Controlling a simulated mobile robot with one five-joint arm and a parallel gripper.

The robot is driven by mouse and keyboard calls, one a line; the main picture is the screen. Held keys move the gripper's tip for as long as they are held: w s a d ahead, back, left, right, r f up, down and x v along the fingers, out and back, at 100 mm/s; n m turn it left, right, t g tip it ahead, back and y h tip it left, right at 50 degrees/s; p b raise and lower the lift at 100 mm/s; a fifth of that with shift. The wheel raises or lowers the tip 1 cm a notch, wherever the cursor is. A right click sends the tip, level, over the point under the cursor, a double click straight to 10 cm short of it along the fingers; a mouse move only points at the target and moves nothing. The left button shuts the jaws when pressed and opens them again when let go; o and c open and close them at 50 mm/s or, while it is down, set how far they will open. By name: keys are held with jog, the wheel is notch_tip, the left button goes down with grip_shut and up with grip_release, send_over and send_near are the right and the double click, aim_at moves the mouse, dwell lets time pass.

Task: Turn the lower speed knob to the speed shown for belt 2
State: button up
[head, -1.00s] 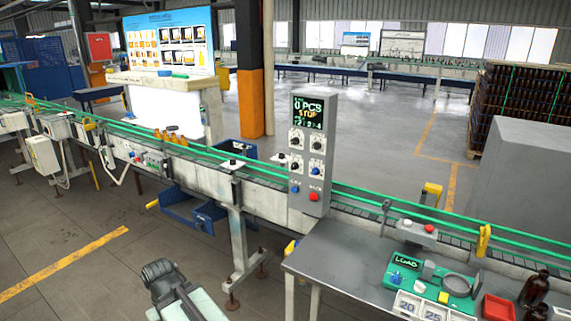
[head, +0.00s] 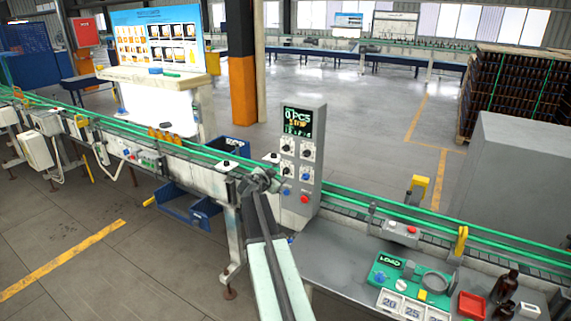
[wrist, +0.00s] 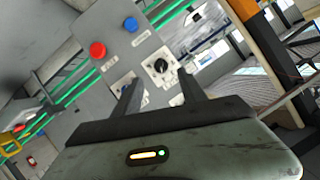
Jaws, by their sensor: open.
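The grey control panel (head: 314,185) stands upright at the conveyor. It carries several black knobs below a dark display (head: 297,121). A lower-row knob (head: 285,168) is on the left and another (head: 306,173) on the right. My gripper (head: 262,182) is just left of the panel's lower part. In the wrist view my gripper (wrist: 160,78) is open and empty, facing the panel. One black knob with a white pointer (wrist: 161,67) shows between its fingertips, apparently clear of them. Another knob is partly hidden by the left finger. Knob labels and belt 2's speed are unreadable.
A blue button (head: 284,190) and a red button (head: 304,199) sit below the knobs. Green conveyor rails (head: 370,200) run past the panel.

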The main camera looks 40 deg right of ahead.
aim_at(284, 171)
jog(key=b+x, duration=0.1)
jog(key=x, duration=0.1)
jog(key=b+x, duration=0.1)
jog(key=x, duration=0.2)
jog(key=b+x, duration=0.1)
jog(key=x, duration=0.2)
jog(key=shift+d+r, duration=0.25)
jog(key=shift+w+r, duration=0.1)
grip_shut()
